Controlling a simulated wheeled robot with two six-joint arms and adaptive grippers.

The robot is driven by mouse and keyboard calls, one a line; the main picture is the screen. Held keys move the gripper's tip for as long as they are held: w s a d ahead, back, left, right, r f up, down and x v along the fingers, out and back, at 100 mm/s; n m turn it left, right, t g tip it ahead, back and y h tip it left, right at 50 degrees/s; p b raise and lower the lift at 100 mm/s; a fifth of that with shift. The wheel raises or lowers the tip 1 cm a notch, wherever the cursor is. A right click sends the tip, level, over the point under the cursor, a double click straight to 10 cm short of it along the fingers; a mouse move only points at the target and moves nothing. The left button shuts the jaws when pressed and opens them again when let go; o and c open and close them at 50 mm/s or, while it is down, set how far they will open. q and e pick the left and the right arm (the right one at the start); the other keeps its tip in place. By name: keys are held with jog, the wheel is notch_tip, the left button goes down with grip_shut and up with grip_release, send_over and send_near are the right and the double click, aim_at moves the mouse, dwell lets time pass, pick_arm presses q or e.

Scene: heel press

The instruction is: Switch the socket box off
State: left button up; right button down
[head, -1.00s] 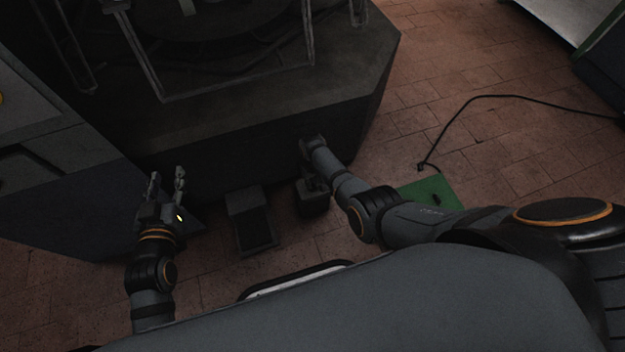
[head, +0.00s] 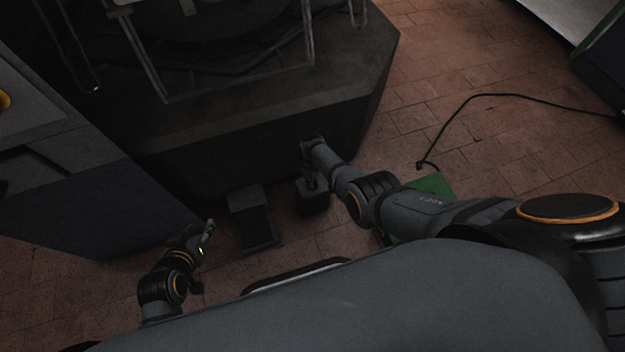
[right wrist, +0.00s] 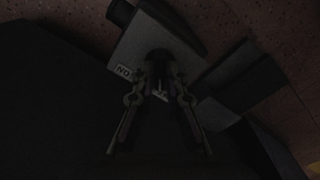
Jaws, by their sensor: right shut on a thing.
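The socket box (head: 313,203) is a small dark box on the floor at the foot of the big machine. In the right wrist view the socket box (right wrist: 136,50) shows a grey face with a partly legible "ON" label (right wrist: 124,72) and a dark round switch knob (right wrist: 159,58). My right gripper (right wrist: 160,76) points at this face with its fingers at either side of the knob, shut on it; its contact points are dim. In the head view my right gripper (head: 311,181) is over the box. My left gripper (head: 207,232) is away to the left, side-on, its opening unclear.
A dark foot pedal (head: 256,228) stands on the floor left of the box. The dark machine base (head: 270,140) rises behind both. A grey cabinet (head: 80,205) is at the left.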

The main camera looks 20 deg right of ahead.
dwell(0.4)
jog(key=c, duration=1.4)
grip_release()
notch_tip(320, 180, up, 12)
jog(key=shift+r, duration=0.1)
